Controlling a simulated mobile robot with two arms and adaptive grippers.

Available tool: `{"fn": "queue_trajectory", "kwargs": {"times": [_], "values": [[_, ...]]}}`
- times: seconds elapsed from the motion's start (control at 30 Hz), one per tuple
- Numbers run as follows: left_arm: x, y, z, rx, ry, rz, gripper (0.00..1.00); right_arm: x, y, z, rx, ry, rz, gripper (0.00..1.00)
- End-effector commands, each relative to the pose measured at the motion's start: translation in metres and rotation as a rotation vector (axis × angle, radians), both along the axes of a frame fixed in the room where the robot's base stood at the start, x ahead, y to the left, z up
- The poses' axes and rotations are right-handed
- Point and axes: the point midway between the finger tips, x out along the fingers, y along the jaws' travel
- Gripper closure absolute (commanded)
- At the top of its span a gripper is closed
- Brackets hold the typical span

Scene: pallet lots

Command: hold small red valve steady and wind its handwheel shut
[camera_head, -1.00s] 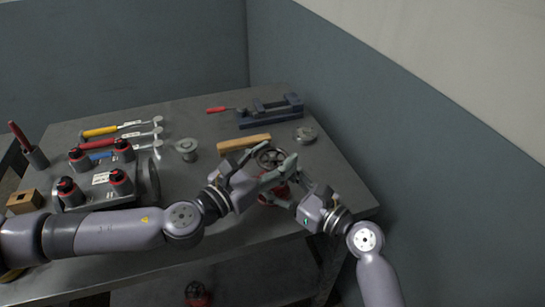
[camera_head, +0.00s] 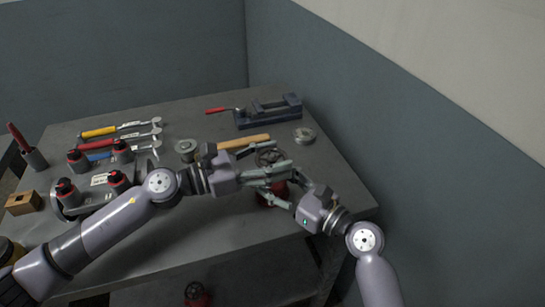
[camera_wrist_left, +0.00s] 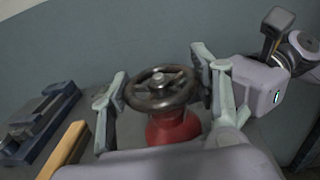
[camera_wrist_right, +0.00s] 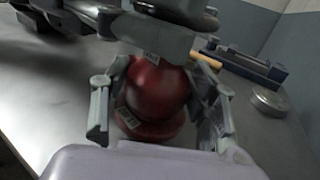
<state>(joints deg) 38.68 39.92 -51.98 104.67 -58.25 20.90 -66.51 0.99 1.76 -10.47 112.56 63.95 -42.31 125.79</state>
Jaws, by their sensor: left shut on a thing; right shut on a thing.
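The small red valve (camera_head: 270,198) stands upright on the bench near its right front edge, partly hidden by my grippers. Its dark handwheel (camera_wrist_left: 160,88) is on top, with spokes and a pale hub. My left gripper (camera_head: 268,174) reaches in from the left and is shut on the handwheel, one finger on each side of the rim in the left wrist view. My right gripper (camera_wrist_right: 160,100) is shut on the red valve body (camera_wrist_right: 157,88), below the wheel. The left gripper's fingers cross above the body in the right wrist view, hiding part of the wheel.
A wooden-handled tool (camera_head: 244,142) lies just behind the valve. A blue vise (camera_head: 268,112) and a round metal part (camera_head: 304,135) are farther back. Another red valve (camera_head: 197,293) is below the bench.

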Motion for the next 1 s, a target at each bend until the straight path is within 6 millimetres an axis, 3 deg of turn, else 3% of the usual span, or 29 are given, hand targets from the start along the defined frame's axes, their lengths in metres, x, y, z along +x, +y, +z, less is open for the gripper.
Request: {"fn": "queue_trajectory", "kwargs": {"times": [0.43,0.47,0.77,1.0], "values": [[-0.0012,-0.0010,0.0024,-0.006,0.000,-0.012,0.72,-0.0019,0.0032,-0.0017,-0.001,0.005,0.009,1.00],[-0.0012,-0.0010,0.0023,-0.006,0.000,-0.012,0.43,-0.0019,0.0032,-0.0018,0.000,0.006,0.009,1.00],[-0.0006,0.0000,0.0006,-0.003,0.001,-0.009,0.23,-0.0012,0.0018,-0.0018,0.001,0.006,0.005,1.00],[-0.0004,0.0004,-0.0002,-0.002,0.002,-0.008,0.23,-0.0007,0.0009,-0.0017,0.000,0.005,0.003,1.00]]}}
